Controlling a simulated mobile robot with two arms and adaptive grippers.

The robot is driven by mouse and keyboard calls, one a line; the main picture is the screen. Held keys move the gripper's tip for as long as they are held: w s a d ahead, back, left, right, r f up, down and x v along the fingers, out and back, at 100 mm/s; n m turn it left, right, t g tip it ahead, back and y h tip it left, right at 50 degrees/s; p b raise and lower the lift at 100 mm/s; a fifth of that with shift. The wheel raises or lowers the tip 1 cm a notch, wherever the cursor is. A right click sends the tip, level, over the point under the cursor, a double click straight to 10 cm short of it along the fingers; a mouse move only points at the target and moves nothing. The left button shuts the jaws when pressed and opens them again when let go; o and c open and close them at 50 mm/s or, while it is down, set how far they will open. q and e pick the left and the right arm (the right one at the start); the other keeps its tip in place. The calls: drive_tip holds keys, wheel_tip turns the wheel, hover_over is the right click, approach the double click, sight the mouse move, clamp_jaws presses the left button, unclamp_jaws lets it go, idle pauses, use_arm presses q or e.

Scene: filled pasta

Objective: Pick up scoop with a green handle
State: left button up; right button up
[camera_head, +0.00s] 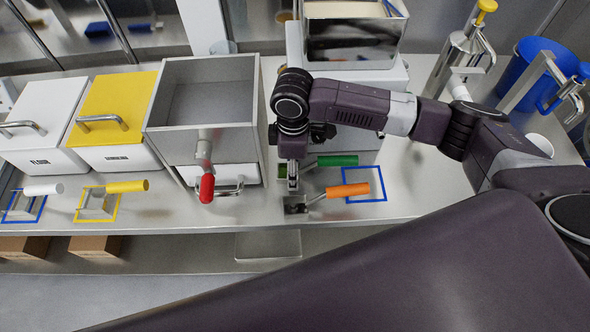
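The scoop with a green handle (337,160) lies on the steel counter, its handle pointing right. Its metal shaft runs left towards my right gripper (293,182), which hides most of its head. A small green patch shows just left of the gripper. My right gripper points down over the scoop's head end; whether its fingers are open, shut or touching the scoop cannot be made out. My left gripper is not in view.
A scoop with an orange handle (347,190) lies just in front, partly over a blue square outline (380,183). A steel bin with a red-handled tool (207,188) stands left. Yellow (112,100) and white (40,110) lidded boxes stand farther left.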

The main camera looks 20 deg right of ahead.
drive_tip(key=c, duration=1)
drive_tip(key=shift+w+r, duration=0.1)
wheel_tip(320, 180, up, 20)
drive_tip(key=b, duration=0.2)
